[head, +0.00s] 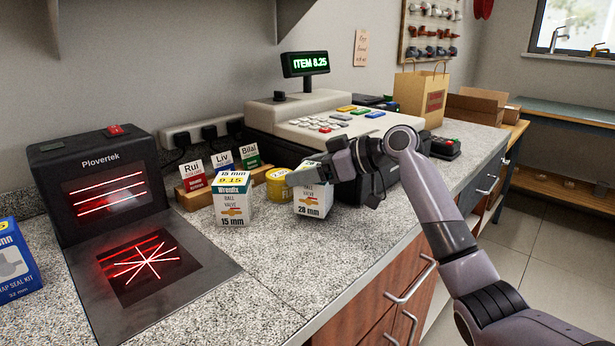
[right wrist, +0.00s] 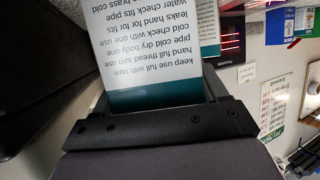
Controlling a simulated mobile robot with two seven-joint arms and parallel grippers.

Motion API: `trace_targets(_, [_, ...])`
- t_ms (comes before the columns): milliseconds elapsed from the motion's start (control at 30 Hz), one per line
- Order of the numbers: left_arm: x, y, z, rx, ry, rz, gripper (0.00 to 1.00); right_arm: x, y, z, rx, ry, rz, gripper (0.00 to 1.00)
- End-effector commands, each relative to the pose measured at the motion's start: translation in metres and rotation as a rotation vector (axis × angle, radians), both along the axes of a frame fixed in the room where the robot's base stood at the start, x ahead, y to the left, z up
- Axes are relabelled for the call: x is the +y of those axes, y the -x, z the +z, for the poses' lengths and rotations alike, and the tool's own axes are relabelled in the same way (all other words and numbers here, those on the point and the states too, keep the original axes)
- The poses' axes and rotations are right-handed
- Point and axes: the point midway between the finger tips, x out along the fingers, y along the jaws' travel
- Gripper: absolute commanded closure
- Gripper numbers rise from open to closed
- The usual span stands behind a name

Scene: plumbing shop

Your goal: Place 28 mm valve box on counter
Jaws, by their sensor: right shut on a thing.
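The 28 mm valve box (head: 313,203) is white with a teal band and a "28 mm" label, at the middle of the counter (head: 300,262) in the head view. My right gripper (head: 308,177) is shut on its upper part. The box looks upright, with its base at or just above the counter; I cannot tell if it touches. In the right wrist view the box's printed side (right wrist: 150,50) fills the space at the jaw. A similar 15 mm valve box (head: 233,199) stands to its left. My left gripper is not in view.
A yellow tin (head: 279,184) stands just behind, between the boxes. A scanner (head: 95,185) with red lines is at left, beside a blue box (head: 15,260). A cash register (head: 335,125) is behind. The counter's front strip is clear.

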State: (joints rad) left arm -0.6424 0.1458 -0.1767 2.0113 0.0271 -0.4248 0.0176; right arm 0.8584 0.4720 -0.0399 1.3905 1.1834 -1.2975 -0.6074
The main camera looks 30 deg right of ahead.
Motion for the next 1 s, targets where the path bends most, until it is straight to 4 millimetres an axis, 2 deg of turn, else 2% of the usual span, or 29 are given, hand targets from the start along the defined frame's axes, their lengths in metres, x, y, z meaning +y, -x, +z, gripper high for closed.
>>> trace_targets(100, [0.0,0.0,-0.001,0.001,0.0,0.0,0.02,0.0,0.0,-0.011,-0.004,-0.003,-0.001,0.78])
trace_targets(400, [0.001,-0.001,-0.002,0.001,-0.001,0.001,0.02,0.0,0.0,-0.013,-0.005,-0.002,-0.001,0.78])
trace_targets(433, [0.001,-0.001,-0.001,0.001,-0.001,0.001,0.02,0.0,0.0,-0.014,-0.001,-0.001,0.0,0.21])
trace_targets(500, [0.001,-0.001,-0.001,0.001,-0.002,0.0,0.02,0.0,0.0,-0.014,0.0,0.0,0.0,0.02])
trace_targets(833, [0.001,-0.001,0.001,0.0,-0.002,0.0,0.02,0.0,0.0,-0.011,-0.001,-0.001,0.0,0.02])
trace_targets(1000, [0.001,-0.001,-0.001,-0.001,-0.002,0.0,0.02,-0.014,0.015,-0.004,-0.004,0.003,-0.003,0.02])
